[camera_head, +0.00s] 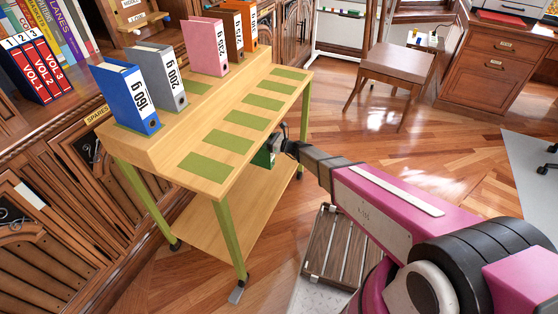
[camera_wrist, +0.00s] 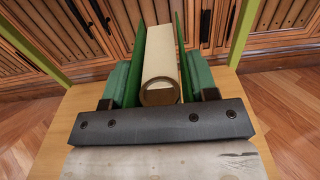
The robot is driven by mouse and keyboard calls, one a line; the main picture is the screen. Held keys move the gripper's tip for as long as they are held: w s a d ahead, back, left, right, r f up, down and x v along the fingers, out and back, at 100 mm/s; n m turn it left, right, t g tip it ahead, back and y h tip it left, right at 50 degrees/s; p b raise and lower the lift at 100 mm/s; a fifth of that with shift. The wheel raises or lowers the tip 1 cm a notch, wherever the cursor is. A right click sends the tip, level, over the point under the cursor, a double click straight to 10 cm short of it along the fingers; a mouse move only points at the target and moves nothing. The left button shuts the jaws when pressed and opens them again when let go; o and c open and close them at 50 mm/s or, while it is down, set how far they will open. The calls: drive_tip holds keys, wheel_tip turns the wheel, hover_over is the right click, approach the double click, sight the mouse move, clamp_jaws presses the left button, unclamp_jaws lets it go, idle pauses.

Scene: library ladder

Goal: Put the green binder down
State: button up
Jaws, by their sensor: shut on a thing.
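The green binder (camera_head: 264,157) is mostly hidden behind the tabletop's edge in the head view, just below that edge. In the wrist view its two green covers (camera_wrist: 139,65) stand on either side of a pale middle part. My gripper (camera_head: 279,149) is shut on it, with green pads on both sides of the binder in the wrist view (camera_wrist: 158,88). The cart's tabletop (camera_head: 228,155) bears a row of green rectangular marks. The cart's lower shelf (camera_head: 205,238) lies below the binder; whether they touch cannot be told.
The front of the tabletop is clear. Green legs (camera_head: 231,238) bound the shelf. A chair (camera_head: 397,65) stands beyond.

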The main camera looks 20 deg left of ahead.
drive_tip(key=w+d+f, duration=0.5)
drive_tip(key=w+f, duration=0.4)
drive_tip(key=f, duration=0.1)
drive_tip(key=shift+w+d+f, duration=0.2)
drive_tip(key=shift+w+f, duration=0.05)
drive_tip(key=o, duration=1.4)
drive_tip(key=shift+f, duration=0.15)
drive_tip(key=shift+o, duration=0.2)
drive_tip(key=s+d, duration=0.1)
drive_tip(key=d, duration=1.1)
drive_tip(key=s+d+r+n+h, duration=0.5)
drive_tip(key=d+r+n+h, duration=0.1)
drive_tip(key=d, duration=0.7)
drive_tip(key=s+d+r+n+g+h, duration=0.1)
drive_tip(key=s+d+r+n+h, duration=0.5)
drive_tip(key=d, duration=0.8)
drive_tip(key=s+d+r+n+h, duration=0.6)
drive_tip(key=d+r, duration=0.3)
drive_tip(key=d, duration=0.4)
drive_tip(key=shift+s+d+r+n+g, duration=0.15)
drive_tip(key=shift+d+r+n+g, duration=0.15)
drive_tip(key=shift+r+n, duration=0.15)
